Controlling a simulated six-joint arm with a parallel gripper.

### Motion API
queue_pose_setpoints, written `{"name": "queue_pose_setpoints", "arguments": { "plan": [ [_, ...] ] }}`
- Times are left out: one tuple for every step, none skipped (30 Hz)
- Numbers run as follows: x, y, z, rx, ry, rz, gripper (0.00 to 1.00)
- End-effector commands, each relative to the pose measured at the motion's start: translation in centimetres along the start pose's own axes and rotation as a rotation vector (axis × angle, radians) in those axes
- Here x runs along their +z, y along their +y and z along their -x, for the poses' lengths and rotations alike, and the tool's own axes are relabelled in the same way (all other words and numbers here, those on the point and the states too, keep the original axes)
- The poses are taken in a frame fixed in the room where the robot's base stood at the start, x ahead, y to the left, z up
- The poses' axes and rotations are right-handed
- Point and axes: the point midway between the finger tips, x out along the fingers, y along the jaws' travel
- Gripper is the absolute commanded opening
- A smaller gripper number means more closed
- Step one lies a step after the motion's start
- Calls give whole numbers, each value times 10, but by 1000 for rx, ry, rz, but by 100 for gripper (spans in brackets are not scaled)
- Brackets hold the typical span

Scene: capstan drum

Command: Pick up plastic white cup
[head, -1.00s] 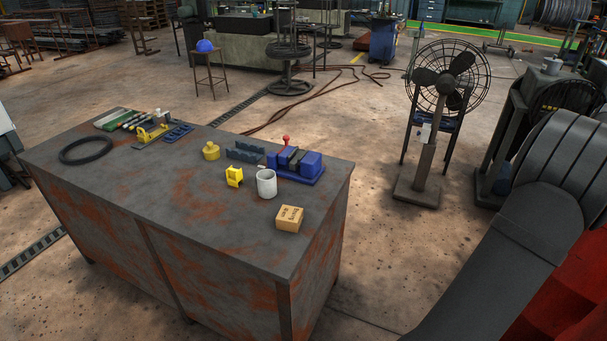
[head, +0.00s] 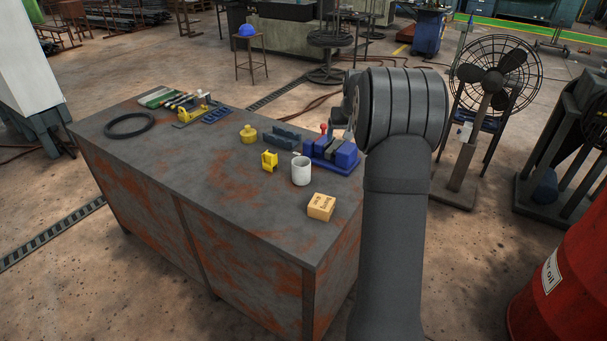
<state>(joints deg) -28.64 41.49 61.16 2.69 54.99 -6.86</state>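The white cup (head: 301,171) stands upright on the grey, rust-stained workbench (head: 160,165), toward its right end. It is between a small yellow object on its left and a blue vise at its upper right. My arm shows in the head view just right of the bench, with its large dark joint over the bench's far right corner. My gripper is not visible in this view.
Near the cup are a yellow block (head: 269,161), a blue vise (head: 332,152), a cardboard box (head: 321,206) and a yellow weight (head: 249,134). A black ring (head: 130,125) lies far left. The bench's front left is clear. A red oil drum (head: 565,275) and a fan (head: 495,75) stand at right.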

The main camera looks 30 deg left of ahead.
Motion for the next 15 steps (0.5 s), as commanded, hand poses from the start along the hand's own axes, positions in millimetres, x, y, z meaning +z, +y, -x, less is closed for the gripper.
{"name": "queue_pose_setpoints", "arguments": {
  "plan": [
    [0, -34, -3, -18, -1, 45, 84],
    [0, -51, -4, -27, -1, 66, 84],
    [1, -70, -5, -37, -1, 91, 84],
    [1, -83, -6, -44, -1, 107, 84],
    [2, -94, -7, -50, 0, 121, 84],
    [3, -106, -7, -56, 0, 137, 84],
    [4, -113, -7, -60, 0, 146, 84],
    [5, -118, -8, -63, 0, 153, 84],
    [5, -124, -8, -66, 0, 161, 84],
    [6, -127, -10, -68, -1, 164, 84],
    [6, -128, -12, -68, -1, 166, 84],
    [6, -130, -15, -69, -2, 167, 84],
    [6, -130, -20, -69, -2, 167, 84],
    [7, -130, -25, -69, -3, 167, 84],
    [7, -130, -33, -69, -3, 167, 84]
  ]
}}
